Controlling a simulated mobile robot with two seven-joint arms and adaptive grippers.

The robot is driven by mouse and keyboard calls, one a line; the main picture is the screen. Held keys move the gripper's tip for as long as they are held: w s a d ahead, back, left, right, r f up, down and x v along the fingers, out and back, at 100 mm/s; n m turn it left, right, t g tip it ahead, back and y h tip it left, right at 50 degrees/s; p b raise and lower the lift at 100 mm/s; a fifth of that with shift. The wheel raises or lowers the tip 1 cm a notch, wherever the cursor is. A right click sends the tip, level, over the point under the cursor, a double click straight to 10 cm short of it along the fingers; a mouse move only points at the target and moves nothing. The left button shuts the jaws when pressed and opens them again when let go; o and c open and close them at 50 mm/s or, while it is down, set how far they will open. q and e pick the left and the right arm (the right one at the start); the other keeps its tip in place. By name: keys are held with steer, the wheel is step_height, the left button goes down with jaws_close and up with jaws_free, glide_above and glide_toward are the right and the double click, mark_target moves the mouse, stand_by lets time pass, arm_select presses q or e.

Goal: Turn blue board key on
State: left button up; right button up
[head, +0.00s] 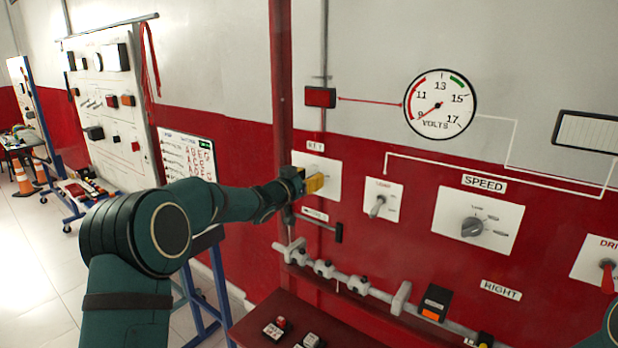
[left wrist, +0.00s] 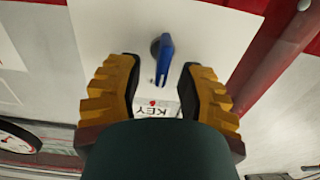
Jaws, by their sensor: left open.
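The blue key (left wrist: 163,57) sits in a white plate (left wrist: 205,30) with a KEY label (left wrist: 163,109) in the left wrist view. The key's handle slants. My left gripper (left wrist: 160,72) is open, its two ridged yellow fingers on either side of the key's area and apart from it. In the head view the left gripper (head: 314,183) is in front of the white plate (head: 327,166) on the red wall and hides the key. At the bottom right edge, a small dark and yellow piece (head: 485,340) may be part of my right gripper; its jaws cannot be made out.
Right of the plate are a toggle switch (head: 377,206), a SPEED knob (head: 472,227) and a volts gauge (head: 440,104). A grey rail (head: 350,284) runs below, above a dark red table (head: 257,325). Another white board (head: 105,110) stands at left.

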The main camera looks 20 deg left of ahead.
arm_select(q)
steer(key=shift+w, duration=0.1)
jaws_close()
stand_by(0.4)
steer(key=shift+s+d+f+m+b, duration=0.15)
steer(key=shift+d+m+b, duration=0.1)
steer(key=shift+m+b, duration=1.45)
steer(key=shift+s+d+f+m+b, duration=0.1)
steer(key=shift+d+m+b, duration=0.2)
steer(key=shift+m+b, duration=1.35)
steer(key=shift+s+d+f+m+b, duration=0.2)
steer(key=shift+m+b, duration=0.45)
steer(key=shift+m, duration=2)
steer(key=shift+w, duration=0.15)
